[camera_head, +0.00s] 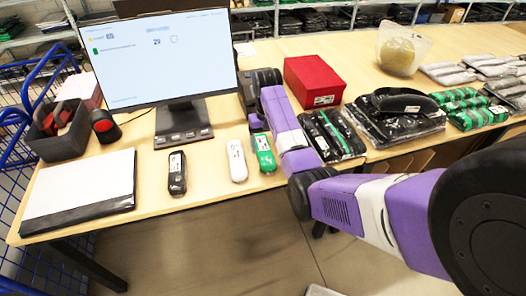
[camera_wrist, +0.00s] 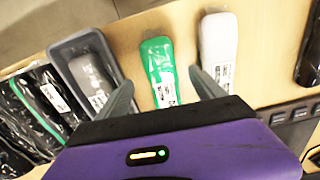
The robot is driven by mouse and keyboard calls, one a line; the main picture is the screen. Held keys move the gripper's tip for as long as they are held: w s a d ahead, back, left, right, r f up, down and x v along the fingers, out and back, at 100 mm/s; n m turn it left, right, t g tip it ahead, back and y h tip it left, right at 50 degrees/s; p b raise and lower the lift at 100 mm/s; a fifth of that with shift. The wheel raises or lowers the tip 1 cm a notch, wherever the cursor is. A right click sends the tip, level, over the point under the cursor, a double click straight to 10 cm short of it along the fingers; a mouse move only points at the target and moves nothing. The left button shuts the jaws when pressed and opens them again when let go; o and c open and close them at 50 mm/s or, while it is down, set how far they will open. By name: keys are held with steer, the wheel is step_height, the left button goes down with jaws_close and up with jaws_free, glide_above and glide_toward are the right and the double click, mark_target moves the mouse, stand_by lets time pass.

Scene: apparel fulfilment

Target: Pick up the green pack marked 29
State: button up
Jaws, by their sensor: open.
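A green pack (camera_head: 264,152) with a white label lies near the front edge of the table, right of a white pack (camera_head: 237,160). In the wrist view the green pack (camera_wrist: 158,70) lies between and beyond the two fingers of my gripper (camera_wrist: 160,82), with the white pack (camera_wrist: 218,50) to its right. My gripper is open and empty, and the fingers appear apart from the pack. The number on the pack's label is too small to read. In the head view my arm hides most of the gripper.
A black pack (camera_head: 177,173) lies left of the white one. A monitor (camera_head: 160,60) stands behind. A grey bin (camera_wrist: 68,50) holding a dark pack is left of the green pack in the wrist view. Black bagged packs (camera_head: 331,134) and a red box (camera_head: 314,80) lie to the right.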

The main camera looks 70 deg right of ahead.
mark_target(266, 153)
steer(key=shift+w+d+f, duration=0.15)
steer(key=shift+f, duration=1.4)
steer(key=shift+w+d+f, duration=0.15)
steer(key=shift+f, duration=1.35)
steer(key=c, duration=1.5)
